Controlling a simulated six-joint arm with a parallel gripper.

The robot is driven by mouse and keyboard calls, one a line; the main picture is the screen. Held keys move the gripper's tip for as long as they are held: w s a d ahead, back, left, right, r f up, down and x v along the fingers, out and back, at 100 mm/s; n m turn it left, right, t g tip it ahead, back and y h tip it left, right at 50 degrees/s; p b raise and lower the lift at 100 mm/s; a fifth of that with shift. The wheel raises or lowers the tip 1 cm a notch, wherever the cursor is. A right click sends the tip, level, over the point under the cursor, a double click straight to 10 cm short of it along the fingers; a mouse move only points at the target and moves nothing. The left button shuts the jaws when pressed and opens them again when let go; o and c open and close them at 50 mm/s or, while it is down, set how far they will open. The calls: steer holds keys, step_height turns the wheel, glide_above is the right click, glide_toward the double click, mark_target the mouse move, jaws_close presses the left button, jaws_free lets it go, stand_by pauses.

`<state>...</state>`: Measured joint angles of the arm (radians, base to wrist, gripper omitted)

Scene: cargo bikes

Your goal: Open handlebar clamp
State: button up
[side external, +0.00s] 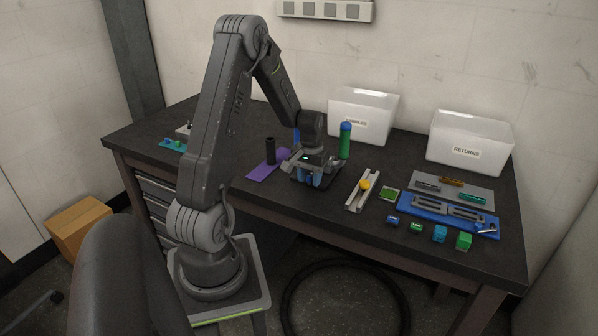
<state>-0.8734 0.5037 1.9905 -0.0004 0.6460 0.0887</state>
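My gripper (312,178) points down at the middle of the workbench, low over a dark fixture with blue parts (326,180). The gripper's body and fingers hide most of this fixture. I cannot tell whether the fixture is the handlebar clamp, nor whether the fingers touch it. The fingers are too small and dark to show whether they are open or shut. No other thing in view is clearly a handlebar clamp.
Left of my gripper, a black cylinder (270,151) stands by a purple mat (262,172). A green cylinder (345,146) stands behind right. To the right are a rail with a yellow knob (364,185), a blue tray (408,207) and small blocks. White bins (466,153) stand behind.

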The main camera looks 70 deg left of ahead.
mark_target(310, 177)
steer(key=shift+r, duration=3.75)
steer(key=shift+d+r, duration=0.1)
steer(key=s+d+r+m+t, duration=0.15)
steer(key=d+r, duration=0.25)
steer(key=d, duration=0.4)
steer(key=d+r+m+t+y, duration=0.1)
steer(key=d+r+m, duration=0.25)
steer(key=d, duration=0.45)
steer(key=d+r+m+t, duration=0.1)
steer(key=d+r, duration=0.4)
steer(key=d, duration=0.3)
steer(key=s+d+r+m+t+h, duration=0.1)
steer(key=s+d+m+t, duration=0.1)
steer(key=s+d, duration=0.5)
steer(key=shift+s+d+r+m, duration=0.15)
steer(key=shift+d+r+m, duration=0.05)
steer(key=shift+d+m, duration=0.25)
